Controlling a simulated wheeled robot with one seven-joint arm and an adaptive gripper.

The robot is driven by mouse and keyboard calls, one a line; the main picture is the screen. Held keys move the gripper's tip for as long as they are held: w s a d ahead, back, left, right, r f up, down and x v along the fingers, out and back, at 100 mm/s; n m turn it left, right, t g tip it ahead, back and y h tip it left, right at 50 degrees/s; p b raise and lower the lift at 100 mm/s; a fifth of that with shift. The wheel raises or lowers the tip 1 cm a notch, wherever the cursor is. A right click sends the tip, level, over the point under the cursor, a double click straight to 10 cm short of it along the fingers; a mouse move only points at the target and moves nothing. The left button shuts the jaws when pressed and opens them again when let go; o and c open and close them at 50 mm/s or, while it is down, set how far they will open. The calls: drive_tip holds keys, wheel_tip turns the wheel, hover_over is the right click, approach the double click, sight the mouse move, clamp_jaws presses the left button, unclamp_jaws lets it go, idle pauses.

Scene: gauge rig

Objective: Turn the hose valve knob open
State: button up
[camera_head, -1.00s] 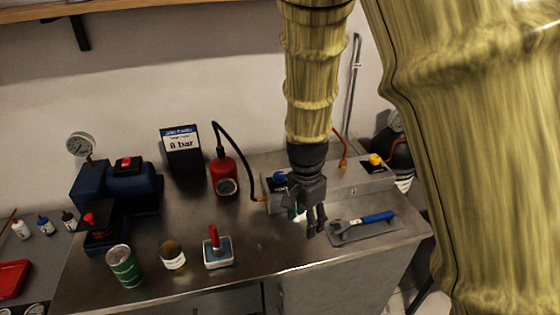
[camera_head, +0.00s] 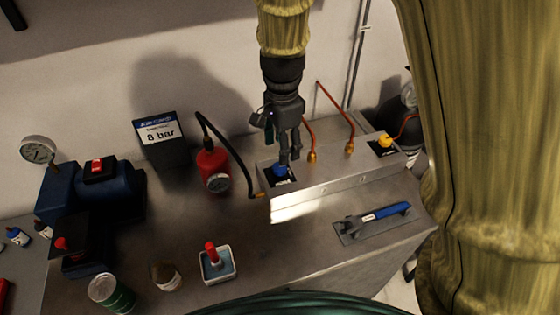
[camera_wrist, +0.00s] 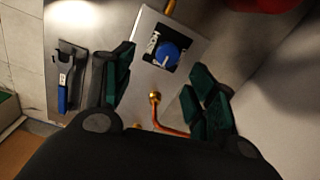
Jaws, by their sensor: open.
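The blue valve knob (camera_head: 281,171) sits on a black plate at the left end of the metal manifold box (camera_head: 330,178). It also shows in the wrist view (camera_wrist: 167,52), round, with a pale pointer line and lettering beside it on the plate. The black hose (camera_head: 237,152) runs from the red gauge bottle to the box's left end. My gripper (camera_head: 289,160) points down just over the knob. In the wrist view its green-padded fingers (camera_wrist: 164,92) are spread apart, with the knob beyond them, roughly midway. I cannot tell whether a finger touches the knob.
A yellow knob (camera_head: 385,141) and copper pipes (camera_head: 312,155) stand on the box to the right. A red bottle with a gauge (camera_head: 213,168) and an "8 bar" sign (camera_head: 161,140) are left. A blue-handled wrench (camera_head: 376,216) lies in front on a grey mat.

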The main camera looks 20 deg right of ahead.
hover_over(280, 167)
drive_tip(key=w, duration=0.1)
wheel_tip(280, 167, down, 5)
drive_tip(key=shift+r, duration=0.1)
drive_tip(key=shift+s+f+p, duration=0.35)
drive_tip(key=shift+s+f, duration=0.15)
drive_tip(key=shift+f, duration=0.15)
drive_tip(key=shift+s+f, duration=0.1)
drive_tip(key=shift+f, duration=0.25)
drive_tip(key=shift+w+f, duration=0.35)
drive_tip(key=shift+f, duration=0.65)
drive_tip(key=shift+s, duration=0.2)
drive_tip(key=shift+w+f, duration=0.1)
drive_tip(key=c, duration=1.1)
